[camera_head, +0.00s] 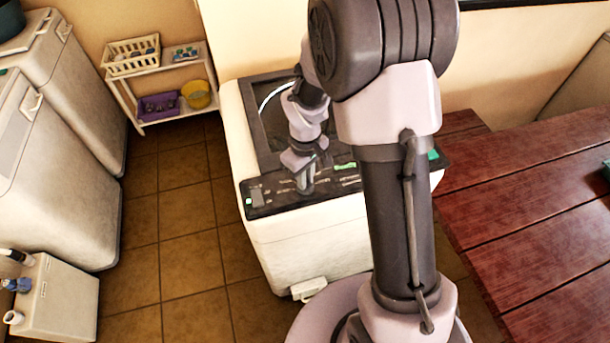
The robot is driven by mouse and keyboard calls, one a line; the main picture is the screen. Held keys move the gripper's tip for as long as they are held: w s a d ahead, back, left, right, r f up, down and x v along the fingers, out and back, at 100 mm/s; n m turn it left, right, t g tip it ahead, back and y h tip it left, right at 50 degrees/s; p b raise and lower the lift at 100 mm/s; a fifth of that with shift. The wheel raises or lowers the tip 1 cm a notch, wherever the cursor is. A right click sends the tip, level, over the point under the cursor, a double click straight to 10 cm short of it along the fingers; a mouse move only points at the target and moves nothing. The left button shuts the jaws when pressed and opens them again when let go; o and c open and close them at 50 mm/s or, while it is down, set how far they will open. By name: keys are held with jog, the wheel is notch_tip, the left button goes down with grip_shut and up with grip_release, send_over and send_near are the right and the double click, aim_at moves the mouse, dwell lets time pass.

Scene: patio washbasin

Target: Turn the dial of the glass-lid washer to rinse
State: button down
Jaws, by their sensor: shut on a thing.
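The glass-lid washer (305,245) is a white top-loader standing in the middle of the view. Its dark glass lid (268,98) is partly hidden behind my arm. A black control panel (272,202) with green marks and a small display runs along its front top edge. My gripper (305,188) points down at the middle of this panel and is shut on the dial there. The dial itself is hidden by the fingers, so its pointer and setting cannot be read.
A reddish wooden table (530,195) stands close on the right. White machines (60,170) line the left side. A shelf (130,85) at the back holds a white basket (132,62), a purple bin (158,106) and a yellow bucket (197,95). Tiled floor (185,205) lies clear left of the washer.

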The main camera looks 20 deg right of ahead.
jog(key=shift+n, duration=1.1)
jog(key=c, duration=1.4)
grip_release()
jog(key=shift+c, duration=0.2)
jog(key=shift+r, duration=0.1)
notch_tip(320, 180, up, 17)
jog(key=p, duration=0.4)
jog(key=shift+r, duration=0.15)
